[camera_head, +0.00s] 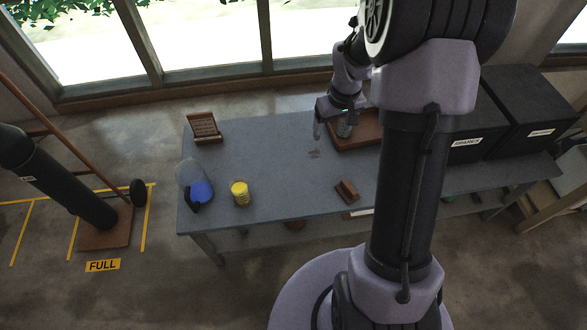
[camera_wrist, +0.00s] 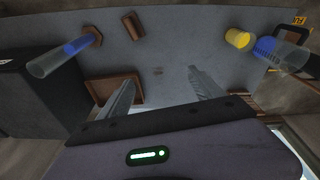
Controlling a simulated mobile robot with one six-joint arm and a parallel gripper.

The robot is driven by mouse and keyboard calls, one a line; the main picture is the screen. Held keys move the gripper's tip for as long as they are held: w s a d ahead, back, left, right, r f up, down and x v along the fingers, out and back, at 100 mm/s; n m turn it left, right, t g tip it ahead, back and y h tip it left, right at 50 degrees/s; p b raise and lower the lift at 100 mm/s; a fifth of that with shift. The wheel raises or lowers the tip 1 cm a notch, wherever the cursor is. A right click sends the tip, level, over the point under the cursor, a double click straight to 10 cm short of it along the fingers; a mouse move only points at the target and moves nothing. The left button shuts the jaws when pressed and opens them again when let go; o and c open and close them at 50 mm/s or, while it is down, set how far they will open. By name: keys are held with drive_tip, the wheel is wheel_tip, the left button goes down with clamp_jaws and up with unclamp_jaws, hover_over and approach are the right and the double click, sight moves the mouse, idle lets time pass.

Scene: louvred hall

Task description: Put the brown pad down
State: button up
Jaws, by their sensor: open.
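The brown pad (camera_head: 347,190) lies on the grey table near its front edge, apart from my gripper. It also shows in the wrist view (camera_wrist: 133,26), near the top. My gripper (camera_head: 331,131) hangs over the rear part of the table, left of the brown tray.
The grey table (camera_head: 255,170) holds a brown tray (camera_head: 357,141), a yellow ribbed can (camera_head: 240,194), a clear-and-blue container (camera_head: 200,190) and a slatted brown stand (camera_head: 205,128). Black boxes (camera_head: 520,110) stand at right. The table's middle is clear.

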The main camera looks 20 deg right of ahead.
drive_tip(key=s+a+r+t, duration=0.1)
drive_tip(key=s+a+r, duration=0.2)
drive_tip(key=a+r, duration=0.5)
drive_tip(key=s+a+r+m+t+y, duration=0.1)
drive_tip(key=s+a+r+m, duration=0.1)
drive_tip(key=s+a+r, duration=0.4)
drive_tip(key=s+a+r+m+t+y, duration=0.1)
drive_tip(key=s+a+r, duration=0.5)
drive_tip(key=s, duration=0.6)
drive_tip(key=shift+s+a+r+m+t, duration=0.15)
drive_tip(key=shift+a+r+m+t, duration=0.1)
drive_tip(key=shift+a+m+t, duration=0.4)
drive_tip(key=shift+a, duration=0.1)
